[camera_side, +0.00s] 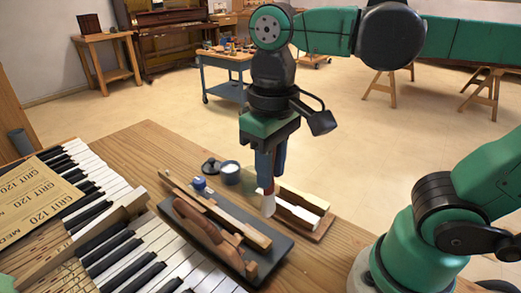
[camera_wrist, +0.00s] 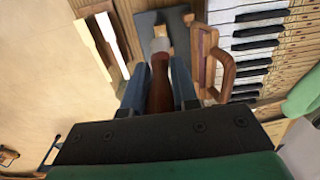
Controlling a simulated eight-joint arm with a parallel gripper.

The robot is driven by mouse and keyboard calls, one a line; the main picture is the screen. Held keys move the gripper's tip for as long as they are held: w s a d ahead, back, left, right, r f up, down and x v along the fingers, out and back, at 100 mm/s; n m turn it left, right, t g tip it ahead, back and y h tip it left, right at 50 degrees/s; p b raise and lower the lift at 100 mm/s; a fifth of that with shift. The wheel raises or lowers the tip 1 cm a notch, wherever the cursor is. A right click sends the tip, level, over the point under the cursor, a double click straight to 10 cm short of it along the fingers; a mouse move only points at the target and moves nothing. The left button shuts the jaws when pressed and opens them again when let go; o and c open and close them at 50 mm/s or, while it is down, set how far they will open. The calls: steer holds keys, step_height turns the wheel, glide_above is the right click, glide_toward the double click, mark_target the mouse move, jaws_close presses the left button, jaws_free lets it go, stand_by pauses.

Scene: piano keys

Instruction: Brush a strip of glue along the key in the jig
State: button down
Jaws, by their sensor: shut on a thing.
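My gripper (camera_side: 269,178) is shut on a brush, pointing down above the bench. The brush (camera_wrist: 160,85) has a reddish-brown handle between my blue fingers and a pale ferrule. Its pale lower end (camera_side: 268,206) hangs near the right end of the jig; I cannot tell whether it touches anything. The jig (camera_side: 278,241) has a dark base, with long pale wooden strips along it. A brown wooden piece with a handle (camera_side: 204,222) lies along its near side and hides part of it. I cannot clearly tell the key from the jig's wood.
A small pot with white contents (camera_side: 230,174) stands behind the jig, beside a dark lid (camera_side: 211,166). A wooden holder with white-topped keys (camera_side: 299,212) lies right of the brush. The keyboard (camera_side: 160,246) and sandpaper sheets (camera_side: 32,195) fill the left. Bare bench (camera_side: 335,245) shows at right.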

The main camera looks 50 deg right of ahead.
mark_target(270, 213)
steer(key=shift+f, duration=0.1)
stand_by(0.6)
steer(key=shift+f, duration=3)
step_height(270, 213, down, 2)
steer(key=shift+f, duration=0.1)
steer(key=shift+w+r, duration=0.2)
steer(key=shift+w, duration=0.7)
steer(key=shift+w+f, duration=0.1)
steer(key=shift+w, duration=6.25)
steer(key=shift+s, duration=7.3)
steer(key=shift+r, duration=4.1)
steer(key=shift+f, duration=0.15)
